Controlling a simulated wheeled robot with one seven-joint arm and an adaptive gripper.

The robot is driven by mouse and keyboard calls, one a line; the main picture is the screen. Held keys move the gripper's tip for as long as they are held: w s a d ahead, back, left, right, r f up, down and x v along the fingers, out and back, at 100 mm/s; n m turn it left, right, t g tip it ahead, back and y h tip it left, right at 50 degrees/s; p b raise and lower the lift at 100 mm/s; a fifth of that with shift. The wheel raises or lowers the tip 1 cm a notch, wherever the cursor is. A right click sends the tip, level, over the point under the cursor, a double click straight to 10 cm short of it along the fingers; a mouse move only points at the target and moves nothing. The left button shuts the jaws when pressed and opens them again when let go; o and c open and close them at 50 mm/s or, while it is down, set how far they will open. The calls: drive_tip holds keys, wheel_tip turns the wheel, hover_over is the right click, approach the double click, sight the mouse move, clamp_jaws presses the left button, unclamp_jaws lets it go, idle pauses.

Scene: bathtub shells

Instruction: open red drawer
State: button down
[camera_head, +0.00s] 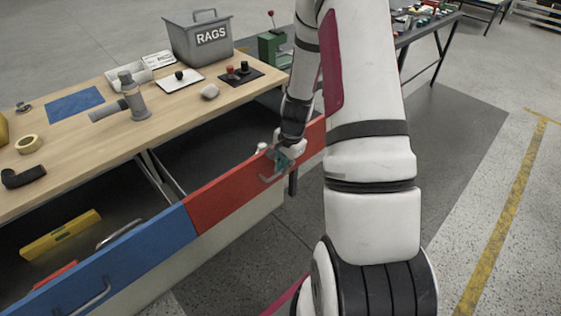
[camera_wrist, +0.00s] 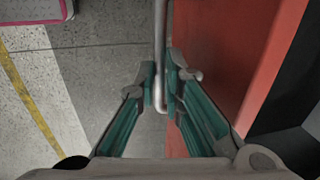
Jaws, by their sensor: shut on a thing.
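The red drawer (camera_head: 222,194) is under the workbench, to the right of the blue drawer, and stands pulled out, with a dark opening behind its front. Its front (camera_wrist: 233,55) also fills the right side of the wrist view. My gripper (camera_head: 277,168) is at the red front in the head view. In the wrist view my gripper (camera_wrist: 162,84) has its teal fingers on both sides of the metal handle bar (camera_wrist: 160,40), shut on it. The bar's bent end shows between the fingertips. Part of the handle is hidden by the gripper in the head view.
The blue drawer (camera_head: 130,258) is also out, with a yellow level (camera_head: 60,235) in it. The wooden bench top (camera_head: 150,125) carries a grey RAGS bin (camera_head: 200,42), a grey pipe fitting (camera_head: 133,98) and other small parts. The floor to the right is clear.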

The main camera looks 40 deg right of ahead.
drive_tip(key=shift+s, duration=0.4)
drive_tip(key=c, duration=1.7)
unclamp_jaws()
drive_tip(key=r, duration=0.4)
drive_tip(key=s+r, duration=0.1)
drive_tip(key=r, duration=0.3)
drive_tip(key=s+r, duration=0.1)
drive_tip(key=r, duration=0.2)
drive_tip(key=shift+r, duration=0.4)
